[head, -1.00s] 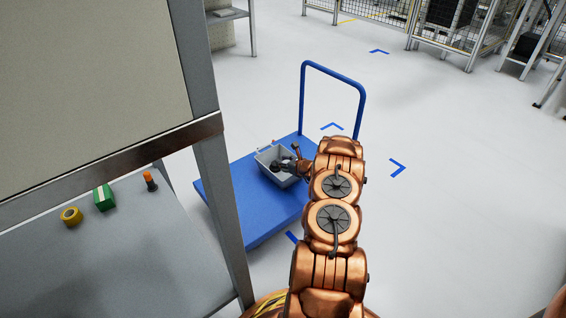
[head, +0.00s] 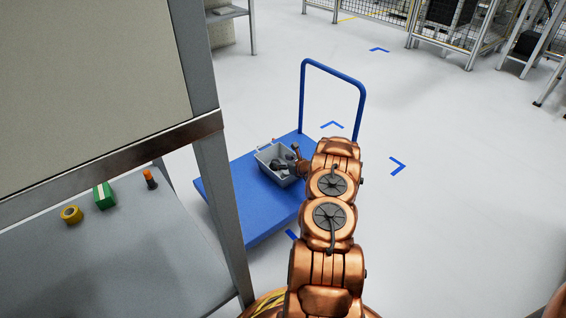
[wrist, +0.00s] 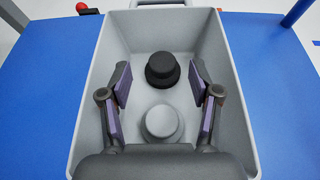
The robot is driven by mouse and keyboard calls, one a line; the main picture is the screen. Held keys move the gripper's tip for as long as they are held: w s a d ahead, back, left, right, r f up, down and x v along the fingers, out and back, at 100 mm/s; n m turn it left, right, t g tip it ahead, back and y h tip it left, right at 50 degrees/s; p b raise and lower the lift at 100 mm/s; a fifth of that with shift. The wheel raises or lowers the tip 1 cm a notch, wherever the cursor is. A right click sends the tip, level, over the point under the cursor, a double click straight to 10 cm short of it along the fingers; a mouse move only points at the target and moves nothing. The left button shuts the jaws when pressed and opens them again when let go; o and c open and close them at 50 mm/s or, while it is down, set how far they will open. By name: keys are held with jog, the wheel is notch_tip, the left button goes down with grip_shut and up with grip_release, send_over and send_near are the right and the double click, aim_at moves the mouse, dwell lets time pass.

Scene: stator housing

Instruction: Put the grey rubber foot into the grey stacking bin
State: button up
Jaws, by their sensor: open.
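The grey stacking bin (wrist: 215,45) fills the middle of the wrist view, and it shows in the head view (head: 264,158) on the blue cart. The grey rubber foot (wrist: 162,122), light grey and round with a stepped top, is low in the bin between my finger pads and apart from both. A similar black foot (wrist: 162,70) is just beyond it in the bin. My gripper (wrist: 161,95) is open over the bin, with clear gaps between its pads and the feet. In the head view my gripper is small and partly merges with the dark things in the bin.
The blue cart (head: 243,205) has free deck around the bin and an upright blue handle (head: 333,76). A grey table (head: 130,245) with a yellow ring (head: 71,214), a green box (head: 104,196) and an orange-topped item (head: 150,179) stands left, behind a grey post (head: 222,215).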

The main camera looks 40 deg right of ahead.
jog(key=shift+r, duration=0.15)
jog(key=shift+r, duration=0.6)
jog(key=p+v, duration=0.4)
jog(key=v, duration=0.8)
jog(key=shift+f, duration=0.15)
dwell(0.6)
